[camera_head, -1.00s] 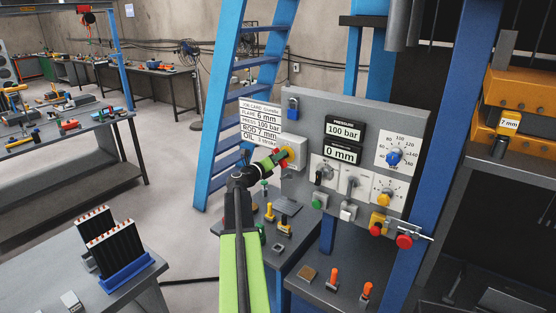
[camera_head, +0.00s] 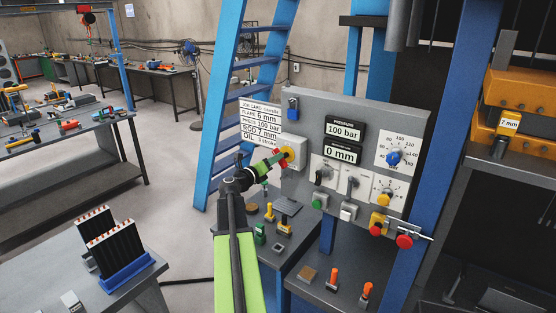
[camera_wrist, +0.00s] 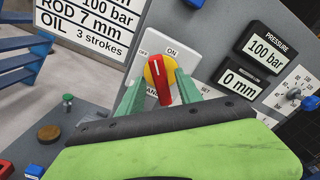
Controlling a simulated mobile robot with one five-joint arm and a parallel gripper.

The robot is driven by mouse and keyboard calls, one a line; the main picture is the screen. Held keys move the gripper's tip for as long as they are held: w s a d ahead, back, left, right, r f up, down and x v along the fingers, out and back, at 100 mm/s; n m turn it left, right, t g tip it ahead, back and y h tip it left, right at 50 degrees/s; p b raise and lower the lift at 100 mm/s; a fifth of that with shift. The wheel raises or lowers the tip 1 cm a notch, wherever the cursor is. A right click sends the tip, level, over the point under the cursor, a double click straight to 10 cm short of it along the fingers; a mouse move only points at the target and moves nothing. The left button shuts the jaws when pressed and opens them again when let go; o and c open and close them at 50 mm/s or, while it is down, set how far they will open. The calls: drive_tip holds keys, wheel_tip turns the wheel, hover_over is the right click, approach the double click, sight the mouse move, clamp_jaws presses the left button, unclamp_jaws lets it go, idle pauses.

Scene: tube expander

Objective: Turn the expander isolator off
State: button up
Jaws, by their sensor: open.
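The isolator (camera_wrist: 158,78) is a red rotary handle on a yellow round plate, set on a pale box at the panel's left edge. It also shows in the head view (camera_head: 289,154), partly hidden by my gripper. Its box is marked ON at the top and OFF at the upper left. The handle stands roughly upright in the wrist view, its pale mark near the top and between the two labels. My gripper (camera_wrist: 160,84) is open, with one green finger on each side of the handle. I cannot tell whether the fingers touch it. In the head view my gripper (camera_head: 280,159) points at the isolator.
The grey panel (camera_head: 310,104) carries displays reading 100 bar and 0 mm, dials, switches and buttons to the right. A job card (camera_head: 260,122) hangs behind at the left. A blue ladder (camera_head: 224,100) stands behind it. Small tools lie on the bench below.

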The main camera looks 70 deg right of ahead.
drive_tip(key=m, duration=0.2)
drive_tip(key=shift+s+m, duration=0.15)
drive_tip(key=shift+m, duration=0.25)
drive_tip(key=shift+x, duration=1.7)
clamp_jaws()
drive_tip(key=shift+n, duration=1.4)
unclamp_jaws()
